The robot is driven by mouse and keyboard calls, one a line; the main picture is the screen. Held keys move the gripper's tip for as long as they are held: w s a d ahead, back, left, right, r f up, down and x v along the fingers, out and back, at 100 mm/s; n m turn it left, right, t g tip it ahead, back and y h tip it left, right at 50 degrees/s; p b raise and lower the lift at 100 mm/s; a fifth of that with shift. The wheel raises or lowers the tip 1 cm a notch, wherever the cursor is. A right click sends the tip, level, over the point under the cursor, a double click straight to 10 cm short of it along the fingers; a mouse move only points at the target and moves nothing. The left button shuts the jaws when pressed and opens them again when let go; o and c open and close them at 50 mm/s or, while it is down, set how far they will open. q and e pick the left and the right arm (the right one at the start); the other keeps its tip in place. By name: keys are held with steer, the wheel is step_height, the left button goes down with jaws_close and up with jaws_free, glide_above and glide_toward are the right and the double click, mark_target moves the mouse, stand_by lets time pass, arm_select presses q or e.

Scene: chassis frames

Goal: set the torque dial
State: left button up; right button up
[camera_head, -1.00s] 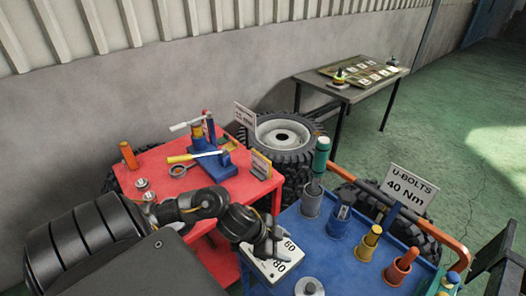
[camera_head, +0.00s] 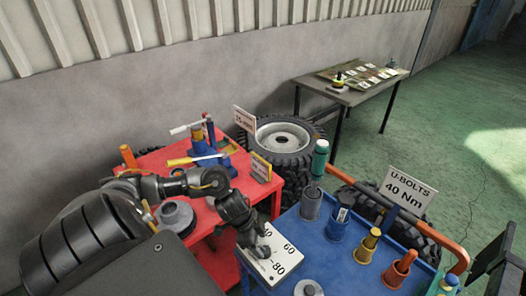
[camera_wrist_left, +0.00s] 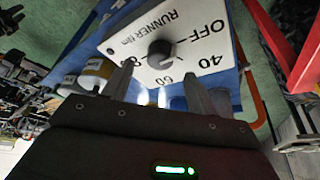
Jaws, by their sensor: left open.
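The torque dial is a white plate (camera_head: 283,256) with black numbers, including 60 and 80, at the left edge of the blue cart. In the left wrist view the plate (camera_wrist_left: 205,30) reads RUNNER Nm, OFF, 40 and 60, and another number is partly covered. A dark round knob (camera_wrist_left: 161,53) stands on it; I cannot tell its exact setting. My left gripper (camera_head: 250,245) is over the plate's left part and hides the knob in the head view. In the wrist view its fingers (camera_wrist_left: 158,88) are open and empty, short of the knob. My right gripper is not in view.
The red cart (camera_head: 262,190) with a blue fixture (camera_head: 208,148) stands left. Tyres (camera_head: 283,140) stand behind.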

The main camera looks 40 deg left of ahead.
mark_target(265, 249)
arm_select(q)
steer(key=shift+x, duration=1.9)
steer(key=c, duration=1)
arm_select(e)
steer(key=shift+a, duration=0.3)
